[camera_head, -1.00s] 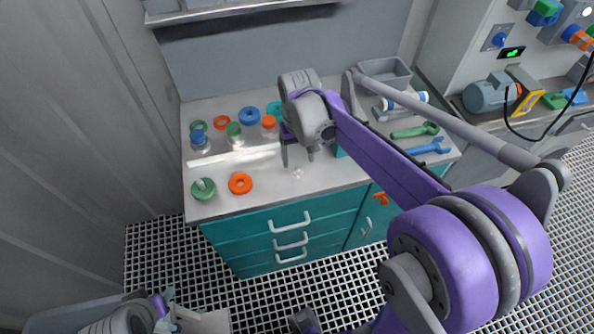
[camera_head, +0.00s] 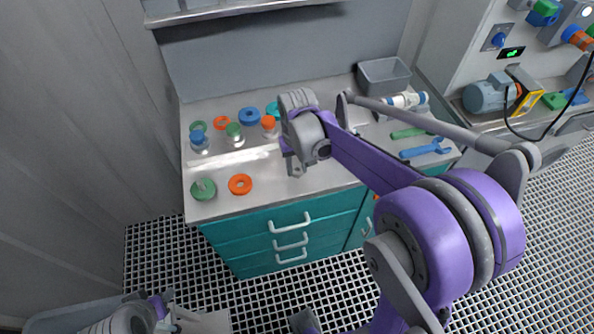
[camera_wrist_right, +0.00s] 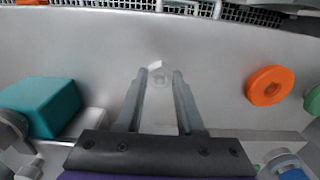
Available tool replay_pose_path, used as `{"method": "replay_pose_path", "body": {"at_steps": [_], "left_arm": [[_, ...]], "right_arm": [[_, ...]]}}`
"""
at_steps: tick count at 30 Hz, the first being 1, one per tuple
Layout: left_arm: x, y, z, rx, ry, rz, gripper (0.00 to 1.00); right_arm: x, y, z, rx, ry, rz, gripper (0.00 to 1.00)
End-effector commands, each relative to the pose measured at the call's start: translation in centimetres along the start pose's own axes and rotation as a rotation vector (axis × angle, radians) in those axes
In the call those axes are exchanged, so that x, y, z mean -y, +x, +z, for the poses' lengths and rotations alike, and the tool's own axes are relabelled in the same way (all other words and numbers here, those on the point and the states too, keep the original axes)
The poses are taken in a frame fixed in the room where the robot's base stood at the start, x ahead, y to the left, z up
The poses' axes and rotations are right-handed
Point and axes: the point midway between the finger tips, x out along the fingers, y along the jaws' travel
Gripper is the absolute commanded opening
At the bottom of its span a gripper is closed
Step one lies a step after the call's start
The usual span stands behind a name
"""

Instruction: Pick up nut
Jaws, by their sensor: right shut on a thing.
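The nut (camera_wrist_right: 158,68) is small, pale and hexagonal. In the right wrist view it sits between the two fingertips of my right gripper (camera_wrist_right: 158,76), which is shut on it, over the grey worktop. In the head view my right gripper (camera_head: 294,170) is low over the middle of the worktop, and the nut cannot be made out there. My left gripper (camera_head: 166,312) is at the bottom left of the head view, away from the worktop; its jaws are too unclear to read.
An orange ring (camera_head: 232,187) and a green flanged part (camera_head: 203,192) lie left of my right gripper. Several capped vessels and rings stand behind them. A teal block (camera_wrist_right: 42,107) shows in the wrist view. A grey bin (camera_head: 384,82) and blue wrench (camera_head: 425,149) are at the right.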

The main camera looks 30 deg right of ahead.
Motion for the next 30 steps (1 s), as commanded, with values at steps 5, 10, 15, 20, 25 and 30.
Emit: {"method": "replay_pose_path", "body": {"at_steps": [5,10,15,20,25,30], "left_arm": [[0.0,0.0,0.0,0.000,0.000,0.000,0.50],[0.0,0.0,0.0,0.000,0.000,0.000,0.50],[0.0,-0.2,-0.2,-0.001,0.000,0.000,0.50],[0.0,-0.4,-0.4,-0.003,0.000,0.000,0.50],[0.0,-0.6,-0.5,-0.004,0.000,0.000,0.50],[0.0,-0.7,-0.6,-0.004,0.000,0.000,0.50]], "right_arm": [[0.0,0.0,0.0,0.000,0.000,0.000,0.00],[0.0,-0.1,0.0,0.000,0.000,0.000,0.00],[0.0,-2.2,0.0,0.000,0.000,0.000,0.00],[0.0,-5.5,0.0,0.000,0.000,0.000,0.00],[0.0,-8.5,0.0,0.000,0.001,0.000,0.00],[0.0,-9.9,0.0,0.000,0.000,0.000,0.00]]}}
